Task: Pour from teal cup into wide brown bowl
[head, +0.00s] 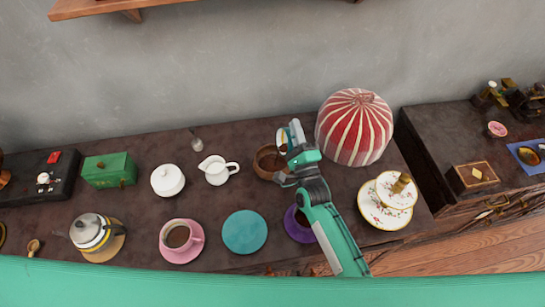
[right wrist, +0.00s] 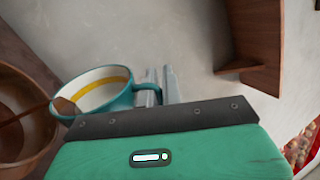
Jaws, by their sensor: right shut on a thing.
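My right gripper (head: 291,160) is shut on the teal cup (head: 282,140), at its handle side, at the back of the table. In the right wrist view the cup (right wrist: 122,99) is tilted, with a white inside and a yellow band. A brown patch lies at its lower lip, and a thin brown streak runs from there across the wide brown bowl (right wrist: 14,88). In the head view the bowl (head: 263,162) stands just below and left of the cup, partly hidden by my gripper. My left gripper is not in view.
A red-and-white striped dome (head: 355,127) stands close right of my gripper. A white creamer (head: 217,170) stands left of the bowl. A bare teal coaster (head: 245,232) and a pink cup with brown liquid (head: 178,237) are nearer the front. A floral saucer (head: 372,212) lies at right.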

